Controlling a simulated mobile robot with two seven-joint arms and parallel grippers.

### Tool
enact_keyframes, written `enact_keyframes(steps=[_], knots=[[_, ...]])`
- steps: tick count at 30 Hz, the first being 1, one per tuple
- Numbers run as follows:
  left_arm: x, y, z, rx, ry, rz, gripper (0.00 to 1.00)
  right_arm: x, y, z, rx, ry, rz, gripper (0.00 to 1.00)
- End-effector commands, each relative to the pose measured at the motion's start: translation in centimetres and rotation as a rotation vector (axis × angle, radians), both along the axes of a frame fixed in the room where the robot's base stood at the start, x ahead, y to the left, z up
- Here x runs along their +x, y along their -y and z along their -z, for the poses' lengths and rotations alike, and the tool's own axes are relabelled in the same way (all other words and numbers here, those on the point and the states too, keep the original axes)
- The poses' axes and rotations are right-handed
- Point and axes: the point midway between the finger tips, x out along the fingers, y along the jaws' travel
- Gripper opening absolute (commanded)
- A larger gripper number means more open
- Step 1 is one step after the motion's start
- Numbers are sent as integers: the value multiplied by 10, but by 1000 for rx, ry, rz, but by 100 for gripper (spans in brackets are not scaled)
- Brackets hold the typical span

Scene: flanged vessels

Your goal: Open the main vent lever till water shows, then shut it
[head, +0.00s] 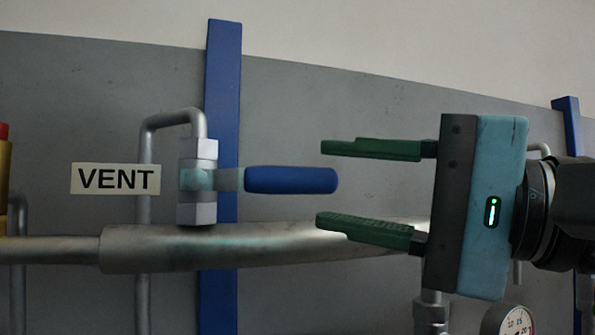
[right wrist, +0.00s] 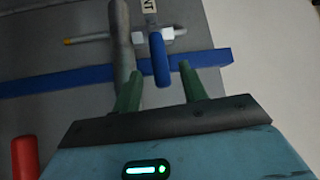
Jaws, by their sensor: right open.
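A white VENT label (head: 116,179) is left of the valve. My right gripper (head: 322,184) is open, its green fingers pointing left, with the tips level with the lever's free end, one above and one below it in the picture. In the right wrist view the blue lever (right wrist: 159,60) shows ahead, between the fingertips. Nothing is between the jaws' inner parts. No water shows. My left gripper is not in view.
The horizontal pipe (head: 160,248) runs just below the lever and behind the lower finger. A blue upright (head: 222,90) stands behind the lever. A gauge (head: 517,321) is at the bottom right, below my gripper. A brass fitting (head: 5,190) is at the left edge.

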Motion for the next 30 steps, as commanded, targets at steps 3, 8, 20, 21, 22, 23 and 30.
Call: enact_keyframes(steps=[3, 8, 20, 21, 22, 23, 30], knots=[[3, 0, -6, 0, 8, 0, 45, 7, -17, -5, 1, 1, -2, 43], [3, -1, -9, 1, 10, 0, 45, 16, -34, -7, 1, 0, -2, 43], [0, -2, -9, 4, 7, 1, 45, 22, -43, -7, 0, -1, 0, 43], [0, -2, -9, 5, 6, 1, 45, 22, -43, -7, 0, -1, 0, 43], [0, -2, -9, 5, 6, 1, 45, 22, -43, -7, 0, -1, 0, 39], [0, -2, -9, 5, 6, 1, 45, 22, -43, -7, 0, -1, 0, 35], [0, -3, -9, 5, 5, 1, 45, 21, -43, -7, 0, -1, 0, 3]])
